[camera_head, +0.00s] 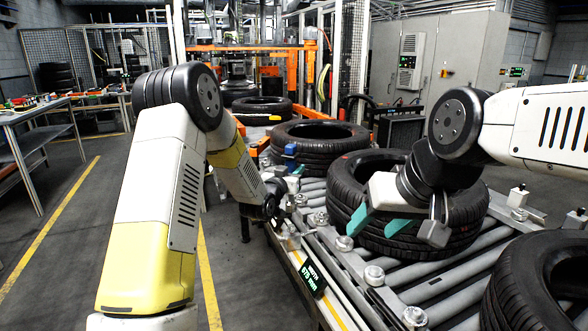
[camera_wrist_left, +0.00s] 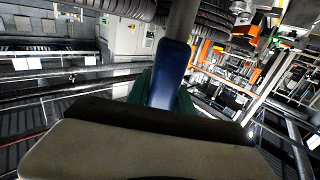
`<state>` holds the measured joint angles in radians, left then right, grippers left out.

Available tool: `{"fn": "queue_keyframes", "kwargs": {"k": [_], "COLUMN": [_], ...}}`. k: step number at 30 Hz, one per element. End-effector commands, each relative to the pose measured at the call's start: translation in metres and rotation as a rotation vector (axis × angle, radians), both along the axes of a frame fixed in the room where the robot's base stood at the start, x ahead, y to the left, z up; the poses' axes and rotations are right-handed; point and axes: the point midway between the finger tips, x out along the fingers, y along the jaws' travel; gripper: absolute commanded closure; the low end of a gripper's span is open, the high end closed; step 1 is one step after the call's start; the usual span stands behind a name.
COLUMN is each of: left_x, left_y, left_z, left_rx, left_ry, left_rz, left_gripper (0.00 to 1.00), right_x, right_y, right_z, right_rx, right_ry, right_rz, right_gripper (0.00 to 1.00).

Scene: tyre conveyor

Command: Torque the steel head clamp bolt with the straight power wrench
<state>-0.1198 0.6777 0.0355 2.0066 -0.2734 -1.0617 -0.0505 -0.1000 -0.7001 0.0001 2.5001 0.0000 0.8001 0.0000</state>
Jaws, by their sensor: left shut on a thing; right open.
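My left gripper (camera_head: 278,198) reaches down at the near-left edge of the roller conveyor. In the left wrist view its teal fingers (camera_wrist_left: 165,100) are shut on the blue handle of a tool (camera_wrist_left: 169,70), which looks like the straight power wrench. A grey shaft runs up from the blue part. Its working end is out of view there. The steel head clamp bolt cannot be told apart among the conveyor's metal fittings. My right gripper (camera_head: 385,222) is open and empty, before the middle tyre (camera_head: 350,190).
The roller conveyor (camera_head: 440,285) carries several tyres, one at the near right (camera_head: 520,290) and one farther back (camera_head: 318,135). Round steel posts (camera_head: 374,275) line its near side. A green-lettered display (camera_head: 312,278) is on its edge. A workbench (camera_head: 40,110) stands left; the floor between is clear.

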Motion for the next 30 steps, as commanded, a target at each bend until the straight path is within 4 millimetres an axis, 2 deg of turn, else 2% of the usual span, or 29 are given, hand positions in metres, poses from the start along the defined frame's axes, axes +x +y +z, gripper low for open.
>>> {"fn": "queue_keyframes", "kwargs": {"k": [18,30], "left_x": [0.0,0.0], "left_y": [0.0,0.0], "left_z": [-0.053,-0.052], "left_rx": [-0.002,-0.001], "left_ry": [-0.005,-0.006], "left_rz": [0.0,0.0], "left_gripper": [1.0,1.0], "right_x": [0.0,0.0], "right_y": [0.0,0.0], "right_z": [0.0,0.0], "right_rx": [0.0,0.0], "right_ry": [0.0,0.0], "right_rz": [0.0,0.0], "right_gripper": [0.44,0.44]}}
